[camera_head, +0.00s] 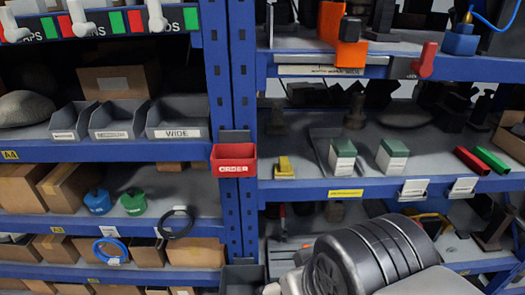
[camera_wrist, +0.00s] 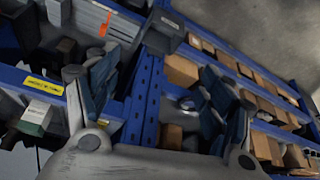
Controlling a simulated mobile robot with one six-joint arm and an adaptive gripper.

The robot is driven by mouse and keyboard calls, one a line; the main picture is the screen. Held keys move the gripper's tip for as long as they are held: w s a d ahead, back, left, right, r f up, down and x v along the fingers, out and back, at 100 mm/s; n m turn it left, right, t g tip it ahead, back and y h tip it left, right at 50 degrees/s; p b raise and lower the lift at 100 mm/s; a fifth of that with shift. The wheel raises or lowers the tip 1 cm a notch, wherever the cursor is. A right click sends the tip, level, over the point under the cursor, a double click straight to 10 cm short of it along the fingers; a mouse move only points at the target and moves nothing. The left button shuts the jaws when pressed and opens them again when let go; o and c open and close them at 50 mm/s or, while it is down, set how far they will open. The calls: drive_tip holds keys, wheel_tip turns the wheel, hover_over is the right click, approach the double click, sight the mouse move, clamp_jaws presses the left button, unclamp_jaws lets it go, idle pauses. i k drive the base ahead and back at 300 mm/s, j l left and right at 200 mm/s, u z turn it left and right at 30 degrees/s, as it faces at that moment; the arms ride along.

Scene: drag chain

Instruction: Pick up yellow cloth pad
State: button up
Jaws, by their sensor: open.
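A small yellow piece (camera_head: 284,168), which looks like the yellow cloth pad, sits near the front edge of the right-hand middle shelf, just right of the blue upright. It is small in the picture and its texture is hard to make out. I cannot make it out in the wrist view. My gripper (camera_wrist: 163,100) shows in the wrist view with its two dark-padded fingers spread wide and nothing between them. Blue rack beams lie beyond the fingers. In the head view my arm is at the bottom right, and the fingers cannot be made out.
A red ORDER bin (camera_head: 234,160) hangs on the blue upright (camera_head: 230,60) left of the yellow piece. Green-and-white boxes (camera_head: 343,158) stand to its right on the same shelf (camera_head: 310,185). An orange block (camera_head: 351,54) sits on the shelf above.

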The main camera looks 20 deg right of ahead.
sight(284, 170)
drive_tip(key=i+l, duration=0.65)
drive_tip(key=l, duration=0.15)
drive_tip(key=u, duration=0.05)
